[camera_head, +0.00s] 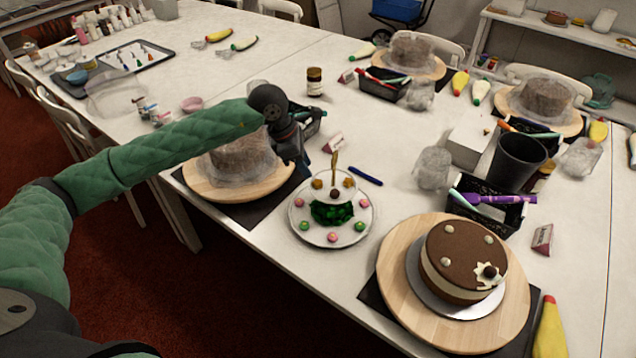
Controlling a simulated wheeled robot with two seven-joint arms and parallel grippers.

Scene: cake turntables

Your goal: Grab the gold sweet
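A small two-tier stand with a gold handle (335,160) stands on the white table at the centre. Two gold sweets (317,184) (348,182) sit on its upper plate, left and right of the handle, with a dark brown sweet (335,195) in front. Pink and green sweets lie around the rim of the lower plate (318,235), with a dark green heap in the middle. My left gripper (304,168) points down just left of and behind the stand, apart from the sweets. Its fingers are small and seen edge-on, so their opening is unclear. My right gripper is out of view.
A chocolate cake (466,257) stands on a wooden turntable (398,290) at the lower right. A wrapped cake (238,160) on another turntable (205,188) sits under my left forearm. A blue pen (366,176) lies right of the stand. A black cup (493,163) stands further right.

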